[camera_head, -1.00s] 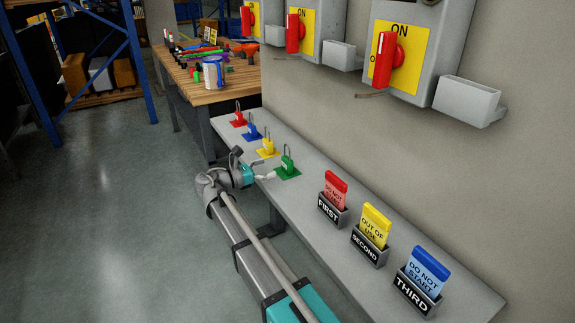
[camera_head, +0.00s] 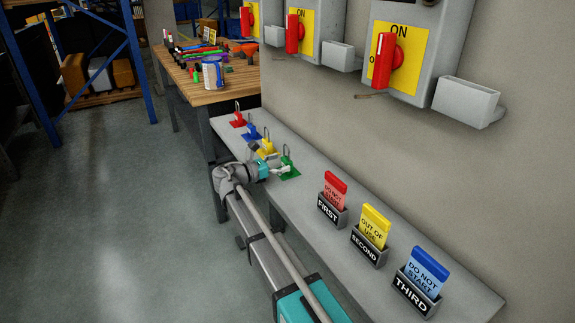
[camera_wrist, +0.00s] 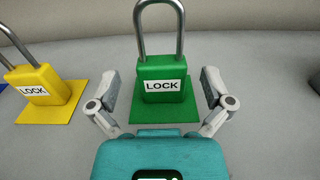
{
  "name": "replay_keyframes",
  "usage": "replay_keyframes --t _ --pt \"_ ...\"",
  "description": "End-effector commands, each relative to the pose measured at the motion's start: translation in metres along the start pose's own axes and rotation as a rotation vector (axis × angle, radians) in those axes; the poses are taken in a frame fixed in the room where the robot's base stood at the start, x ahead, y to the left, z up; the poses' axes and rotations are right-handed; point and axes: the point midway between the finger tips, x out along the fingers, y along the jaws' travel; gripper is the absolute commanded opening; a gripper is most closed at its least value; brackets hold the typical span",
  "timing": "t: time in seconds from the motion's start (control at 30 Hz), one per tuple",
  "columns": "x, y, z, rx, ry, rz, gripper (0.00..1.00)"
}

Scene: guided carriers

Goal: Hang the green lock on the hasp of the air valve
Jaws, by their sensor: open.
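The green lock (camera_wrist: 165,86) stands upright on a green square mat (camera_wrist: 193,107) on the grey bench, its shackle pointing up. In the head view the green lock (camera_head: 287,163) is partly hidden by my gripper (camera_head: 279,170). In the wrist view my gripper (camera_wrist: 163,88) is open, with one finger on each side of the lock body and a visible gap on both sides. Three switch boxes with red handles (camera_head: 384,60) hang on the wall. I cannot tell which one is the air valve, and no hasp is clearly seen.
A yellow lock (camera_wrist: 41,83) stands close to the left of the green one. Blue (camera_head: 251,131) and red (camera_head: 238,120) locks stand farther back. Tags in holders (camera_head: 369,249) line the near bench. A wooden table (camera_head: 222,88) with tools is behind.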

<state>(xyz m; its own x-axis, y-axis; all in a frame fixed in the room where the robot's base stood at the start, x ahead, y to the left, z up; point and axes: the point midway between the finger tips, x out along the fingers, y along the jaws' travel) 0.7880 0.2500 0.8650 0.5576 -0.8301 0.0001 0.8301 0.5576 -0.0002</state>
Motion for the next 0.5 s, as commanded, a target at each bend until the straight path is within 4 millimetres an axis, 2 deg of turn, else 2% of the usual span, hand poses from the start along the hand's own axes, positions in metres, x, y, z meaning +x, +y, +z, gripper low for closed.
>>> replay_keyframes --t 0.2,0.5 --pt "0.019 0.000 0.000 0.000 0.000 0.000 1.00" --pt "0.021 0.000 0.000 0.000 0.000 0.001 1.00"
